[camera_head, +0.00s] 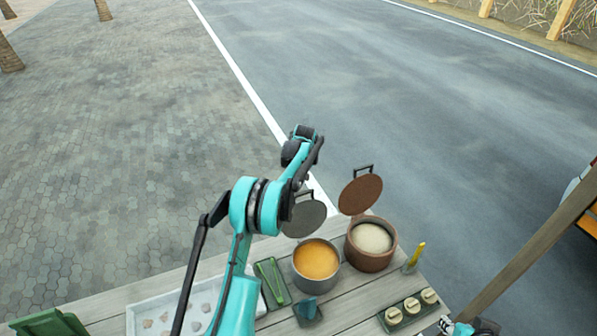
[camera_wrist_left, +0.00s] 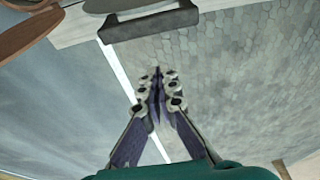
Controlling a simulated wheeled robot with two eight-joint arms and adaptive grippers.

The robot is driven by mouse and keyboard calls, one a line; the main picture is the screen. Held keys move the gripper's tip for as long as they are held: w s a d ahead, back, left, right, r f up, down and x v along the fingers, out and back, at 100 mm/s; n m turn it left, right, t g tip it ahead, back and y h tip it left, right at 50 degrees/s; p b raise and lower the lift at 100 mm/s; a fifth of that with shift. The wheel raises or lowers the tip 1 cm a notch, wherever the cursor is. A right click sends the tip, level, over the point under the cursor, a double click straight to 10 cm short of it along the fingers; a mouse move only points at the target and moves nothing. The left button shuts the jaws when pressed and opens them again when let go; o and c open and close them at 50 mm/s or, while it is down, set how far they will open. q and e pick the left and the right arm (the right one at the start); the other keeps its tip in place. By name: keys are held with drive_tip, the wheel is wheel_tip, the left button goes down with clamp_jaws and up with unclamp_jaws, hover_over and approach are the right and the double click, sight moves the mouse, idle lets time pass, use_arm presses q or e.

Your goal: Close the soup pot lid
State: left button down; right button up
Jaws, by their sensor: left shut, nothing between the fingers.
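The grey soup pot (camera_head: 300,277) stands on the table with orange soup inside. Its round grey lid (camera_head: 306,219) is open, tilted up at the pot's back edge. A dark handle sits on the lid and also shows at the top of the left wrist view (camera_wrist_left: 148,22). My left arm comes in from the left and reaches past the lid. My left gripper (camera_wrist_left: 158,88) is shut and empty, on the far side of the lid, apart from the handle. A small teal and black part of my right arm shows at the bottom right edge; its fingers are not clear.
A brown pot (camera_head: 371,260) with pale grain stands right of the soup pot, its brown lid (camera_head: 360,194) also open. Green tongs (camera_head: 270,282), a white tray (camera_head: 143,318) and a dark holder with several pale-topped jars (camera_head: 411,307) lie nearby. The space beyond the table is clear.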

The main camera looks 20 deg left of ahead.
use_arm(q)
drive_tip(key=s+d, duration=0.2)
drive_tip(key=shift+s+d+r, duration=0.2)
drive_tip(key=shift+d+r, duration=0.2)
